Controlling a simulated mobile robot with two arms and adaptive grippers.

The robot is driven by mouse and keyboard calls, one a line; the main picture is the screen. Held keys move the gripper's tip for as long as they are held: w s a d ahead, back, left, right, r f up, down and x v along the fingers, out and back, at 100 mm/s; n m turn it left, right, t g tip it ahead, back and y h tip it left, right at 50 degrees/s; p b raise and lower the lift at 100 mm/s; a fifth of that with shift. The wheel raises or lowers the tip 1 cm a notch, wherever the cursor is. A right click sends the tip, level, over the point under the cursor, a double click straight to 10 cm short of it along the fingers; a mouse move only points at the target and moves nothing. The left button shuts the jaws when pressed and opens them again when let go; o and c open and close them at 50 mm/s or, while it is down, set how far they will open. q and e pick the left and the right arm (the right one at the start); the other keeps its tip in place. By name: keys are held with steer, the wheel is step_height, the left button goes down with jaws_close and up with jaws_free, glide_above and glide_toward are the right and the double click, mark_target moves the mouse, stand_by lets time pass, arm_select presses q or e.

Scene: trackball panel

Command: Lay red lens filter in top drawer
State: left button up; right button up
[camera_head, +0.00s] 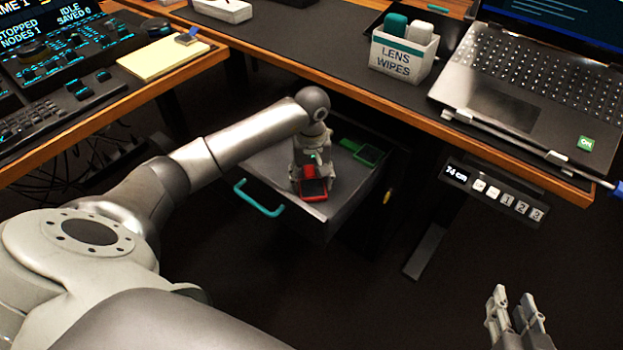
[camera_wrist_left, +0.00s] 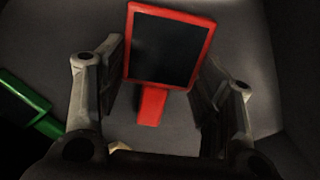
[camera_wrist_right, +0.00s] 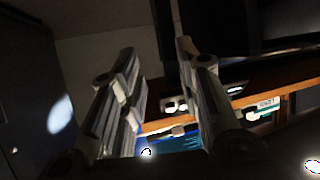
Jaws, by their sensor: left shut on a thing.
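The red lens filter (camera_head: 314,187), a square red frame with a dark pane and a short red handle, is at my left gripper (camera_head: 311,172), over the open top drawer (camera_head: 262,168) near its front. In the left wrist view the filter (camera_wrist_left: 170,45) lies between the fingers of the left gripper (camera_wrist_left: 163,68), which is shut on it. I cannot tell whether the filter touches the drawer floor. The grey drawer has a teal handle (camera_head: 258,198). My right gripper (camera_head: 513,310) is open and empty, low at the right, away from the drawer.
A green lens filter (camera_head: 366,152) lies at the drawer's right side; it also shows in the left wrist view (camera_wrist_left: 22,103). The desk edge (camera_head: 400,118) overhangs the drawer's back. A lens wipes box (camera_head: 403,58) and a laptop (camera_head: 500,85) stand on the desk.

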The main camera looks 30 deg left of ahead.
mark_target(311, 182)
steer(key=shift+w+r, duration=0.1)
arm_select(q)
steer(key=shift+f, duration=0.1)
steer(key=o, duration=1)
steer(key=shift+o, duration=0.2)
arm_select(e)
steer(key=shift+w+a+r+t, duration=0.15)
steer(key=shift+r+t, duration=0.15)
arm_select(q)
step_height(311, 182, up, 6)
steer(key=shift+f+p, duration=0.2)
steer(key=shift+p, duration=0.55)
step_height(311, 182, up, 7)
steer(key=p, duration=0.1)
steer(key=shift+f, duration=0.15)
arm_select(e)
steer(key=s+d+f+g+h, duration=0.2)
steer(key=s+d+f+g, duration=0.2)
steer(key=s+f+g, duration=0.4)
steer(key=shift+s+d+f+m, duration=0.15)
steer(key=shift+s+f+m, duration=0.2)
steer(key=shift+s, duration=1.45)
